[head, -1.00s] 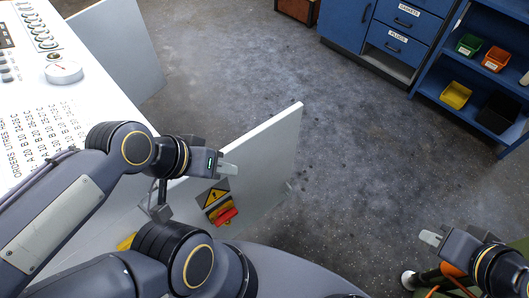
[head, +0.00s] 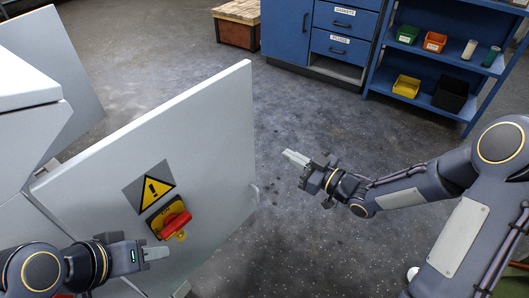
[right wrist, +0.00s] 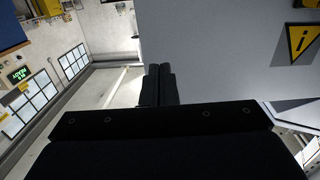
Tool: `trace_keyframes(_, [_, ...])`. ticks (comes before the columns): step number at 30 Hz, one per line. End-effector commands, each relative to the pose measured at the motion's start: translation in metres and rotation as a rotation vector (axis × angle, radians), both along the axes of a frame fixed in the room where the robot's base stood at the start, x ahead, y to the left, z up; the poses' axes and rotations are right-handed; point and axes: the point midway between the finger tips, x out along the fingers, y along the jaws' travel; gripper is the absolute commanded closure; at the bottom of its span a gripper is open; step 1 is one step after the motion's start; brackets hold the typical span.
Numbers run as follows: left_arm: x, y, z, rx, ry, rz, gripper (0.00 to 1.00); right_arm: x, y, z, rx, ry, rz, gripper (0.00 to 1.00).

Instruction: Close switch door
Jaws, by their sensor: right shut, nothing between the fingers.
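The switch door (head: 205,130) is a light grey panel that stands open, swung out from the cabinet (head: 25,95) at left. It carries a yellow warning triangle (head: 155,189) and a red rotary switch (head: 173,221) on a yellow plate. My left gripper (head: 155,253) is just below and left of the red switch; whether its fingers are parted is unclear. My right gripper (head: 296,158) is shut and empty, a little right of the door's free edge and apart from it. In the right wrist view its fingers (right wrist: 159,85) are together, with the door (right wrist: 215,50) filling the upper right.
Blue drawers (head: 340,35) and a blue shelf (head: 430,65) with coloured bins stand at the back right. A wooden crate (head: 237,25) is at the back. Another grey panel (head: 45,60) stands at far left. The floor right of the door is clear.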

Motion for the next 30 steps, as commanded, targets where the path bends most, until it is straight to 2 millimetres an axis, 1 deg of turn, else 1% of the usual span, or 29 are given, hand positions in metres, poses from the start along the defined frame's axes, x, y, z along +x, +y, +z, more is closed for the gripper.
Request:
trace_keyframes(5, [0.000, 0.000, -0.004, 0.000, -0.001, 0.000, 0.64, 0.014, 0.019, 0.000, 0.005, -0.005, 0.007, 1.00])
trace_keyframes(12, [0.000, 0.000, -0.013, 0.000, 0.000, 0.000, 0.64, 0.048, 0.059, 0.000, 0.004, -0.003, 0.006, 1.00])
trace_keyframes(18, [0.000, 0.000, -0.019, 0.000, 0.000, 0.000, 0.64, 0.073, 0.086, 0.000, 0.002, -0.003, 0.004, 1.00])
trace_keyframes(24, [0.000, 0.000, -0.022, 0.000, 0.000, 0.000, 0.64, 0.086, 0.101, 0.001, 0.002, -0.002, 0.002, 1.00])
trace_keyframes(30, [0.000, 0.000, -0.023, 0.000, 0.000, 0.000, 0.64, 0.090, 0.104, 0.001, 0.002, -0.002, 0.001, 1.00])
